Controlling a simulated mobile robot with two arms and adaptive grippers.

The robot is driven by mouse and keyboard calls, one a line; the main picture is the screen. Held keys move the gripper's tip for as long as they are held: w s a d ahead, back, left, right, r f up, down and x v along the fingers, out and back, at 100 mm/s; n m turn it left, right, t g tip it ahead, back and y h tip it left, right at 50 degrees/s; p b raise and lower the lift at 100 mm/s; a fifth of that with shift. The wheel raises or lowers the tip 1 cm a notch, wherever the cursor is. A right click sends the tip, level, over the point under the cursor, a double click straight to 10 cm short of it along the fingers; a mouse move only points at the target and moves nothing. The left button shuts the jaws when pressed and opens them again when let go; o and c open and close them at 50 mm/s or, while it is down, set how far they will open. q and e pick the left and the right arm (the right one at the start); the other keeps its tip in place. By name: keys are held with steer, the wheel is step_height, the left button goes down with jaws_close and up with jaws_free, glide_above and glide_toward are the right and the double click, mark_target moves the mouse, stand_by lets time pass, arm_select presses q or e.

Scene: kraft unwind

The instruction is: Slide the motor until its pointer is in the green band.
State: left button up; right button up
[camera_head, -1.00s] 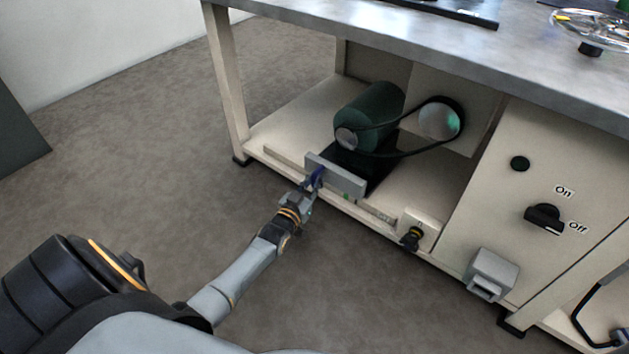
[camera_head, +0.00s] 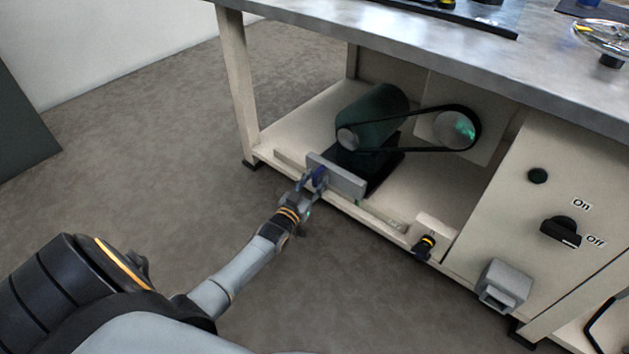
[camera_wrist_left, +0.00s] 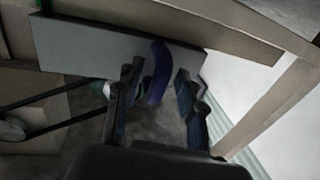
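The motor (camera_head: 372,115) is a dark green cylinder on a dark base in the open lower bay of the bench. A grey plate (camera_head: 345,180) stands at the front of its base and carries a blue handle (camera_head: 319,176). A small green patch (camera_head: 357,202), possibly the green band, shows on the front rail below the plate's right end. I cannot make out the pointer. My left gripper (camera_head: 314,182) is at the handle. In the left wrist view its fingers (camera_wrist_left: 158,95) stand on either side of the blue handle (camera_wrist_left: 158,72), with gaps visible. My right gripper is out of view.
A black belt (camera_head: 410,112) runs from the motor's pulley to a larger pulley (camera_head: 454,129). A black knob (camera_head: 425,246) sits on the front rail to the right. The On/Off switch (camera_head: 561,231) is on the right panel. The floor (camera_head: 330,285) before the bench is clear.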

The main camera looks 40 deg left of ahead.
arm_select(q)
steer(key=shift+d, duration=0.1)
steer(key=shift+s, duration=0.25)
steer(key=s+d, duration=0.1)
steer(key=s, duration=1)
steer(key=shift+s+d, duration=0.15)
steer(key=shift+s, duration=0.05)
steer(key=shift+r, duration=0.1)
